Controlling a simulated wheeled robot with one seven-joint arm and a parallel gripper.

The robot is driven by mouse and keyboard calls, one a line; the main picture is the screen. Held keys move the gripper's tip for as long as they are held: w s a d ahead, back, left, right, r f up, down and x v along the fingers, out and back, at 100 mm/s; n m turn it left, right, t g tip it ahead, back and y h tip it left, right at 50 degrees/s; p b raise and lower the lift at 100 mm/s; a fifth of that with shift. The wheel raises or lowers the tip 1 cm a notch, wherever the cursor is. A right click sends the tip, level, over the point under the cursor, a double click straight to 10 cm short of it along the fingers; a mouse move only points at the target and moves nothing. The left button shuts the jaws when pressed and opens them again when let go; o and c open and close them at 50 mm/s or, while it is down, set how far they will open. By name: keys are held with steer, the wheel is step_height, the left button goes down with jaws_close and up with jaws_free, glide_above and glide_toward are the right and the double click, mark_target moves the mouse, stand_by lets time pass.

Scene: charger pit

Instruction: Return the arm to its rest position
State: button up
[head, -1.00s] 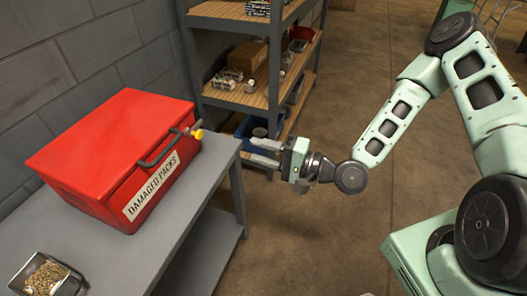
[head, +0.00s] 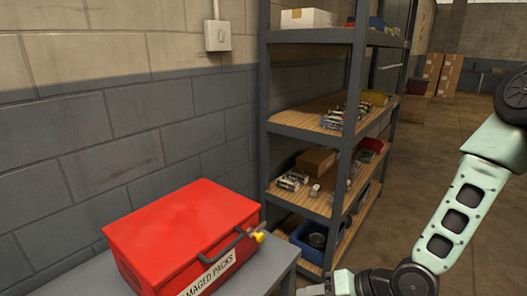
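My arm (head: 459,211) shows at the right of the head view, its light green forearm slanting down to a dark wrist joint. My gripper (head: 312,291) is only partly in view at the bottom edge, right of the red box. Its fingers are mostly cut off, so their opening cannot be seen. The red box (head: 180,230) labelled "DAMAGED PACKS" sits closed on the grey bench, with a dark handle and a yellow piece at its front. The gripper is apart from the box.
The grey bench (head: 262,275) stands against a block wall. A metal rack with wooden shelves (head: 312,119) stands behind, holding boxes, small parts and a blue bin (head: 306,245). Open floor (head: 400,170) lies to the right, with cardboard boxes (head: 449,75) far back.

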steer(key=s+d+r+n+g+h, duration=0.1)
steer(key=s+r+n+g+h, duration=0.1)
steer(key=s+r+n+h, duration=0.45)
steer(key=s+d+r+n+g+h, duration=0.1)
steer(key=s+d+r+g+h, duration=0.15)
steer(key=s+r, duration=0.75)
step_height(320, 180, up, 13)
steer(key=s+p, duration=0.1)
steer(key=p, duration=1.1)
steer(key=shift+a+p, duration=0.4)
